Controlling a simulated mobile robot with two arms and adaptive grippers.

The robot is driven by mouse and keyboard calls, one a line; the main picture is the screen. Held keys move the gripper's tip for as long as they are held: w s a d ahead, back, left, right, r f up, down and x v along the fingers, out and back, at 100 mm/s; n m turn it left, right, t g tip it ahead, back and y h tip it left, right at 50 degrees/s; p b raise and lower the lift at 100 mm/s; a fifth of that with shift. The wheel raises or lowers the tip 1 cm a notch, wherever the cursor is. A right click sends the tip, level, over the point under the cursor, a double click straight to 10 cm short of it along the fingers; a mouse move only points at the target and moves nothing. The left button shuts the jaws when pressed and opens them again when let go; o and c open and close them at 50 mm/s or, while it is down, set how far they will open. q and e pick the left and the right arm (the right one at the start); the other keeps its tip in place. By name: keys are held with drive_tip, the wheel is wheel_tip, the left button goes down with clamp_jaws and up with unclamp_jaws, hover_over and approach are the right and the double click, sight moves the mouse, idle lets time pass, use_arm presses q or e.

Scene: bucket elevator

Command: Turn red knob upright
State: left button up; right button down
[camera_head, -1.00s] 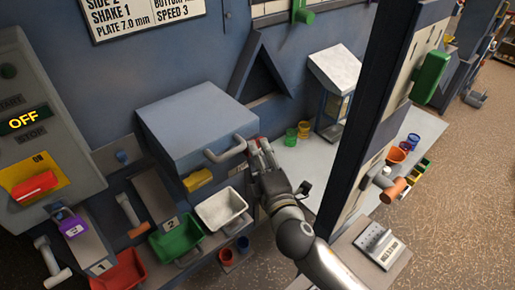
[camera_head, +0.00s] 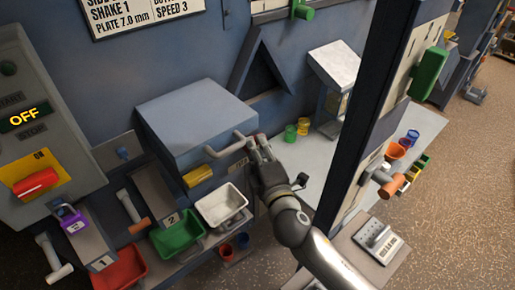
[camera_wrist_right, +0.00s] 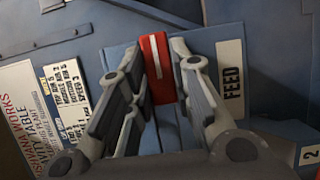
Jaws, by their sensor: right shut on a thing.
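A red knob with a white stripe (camera_wrist_right: 156,66) sits beside a FEED label (camera_wrist_right: 230,82) in the right wrist view. The stripe runs nearly up and down that picture, slightly tilted. My right gripper (camera_wrist_right: 160,72) is shut on this knob, one finger on each side. In the head view the right gripper (camera_head: 259,148) is at the right end of the blue box, and the held knob is mostly hidden by the fingers. Another red knob (camera_head: 35,183) sits on a yellow plate at the far left, untouched and tilted. My left gripper is not in view.
The blue box (camera_head: 195,115) has a grey bar handle (camera_head: 226,148) close to my right fingers. White (camera_head: 221,205), green (camera_head: 177,236) and red (camera_head: 118,268) trays stand below. A dark post (camera_head: 375,110) rises to the right of my right arm.

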drive_tip(key=shift+w+d+f+n+t+y+b, duration=0.1)
drive_tip(key=shift+n+t+y+b, duration=0.2)
drive_tip(key=shift+n+b, duration=0.75)
drive_tip(key=shift+s+a+f+n+t+y+b, duration=0.2)
drive_tip(key=shift+n+t+b, duration=0.25)
drive_tip(key=shift+n+b, duration=0.65)
drive_tip(key=shift+w+d+f+n+t+y+b, duration=0.1)
drive_tip(key=shift+w+d+n+t+y+b, duration=0.2)
drive_tip(key=shift+n+b, duration=0.75)
drive_tip(key=shift+s+a+r+n, duration=0.1)
drive_tip(key=shift+n, duration=0.4)
drive_tip(key=shift+p, duration=0.3)
drive_tip(key=c, duration=1.3)
unclamp_jaws()
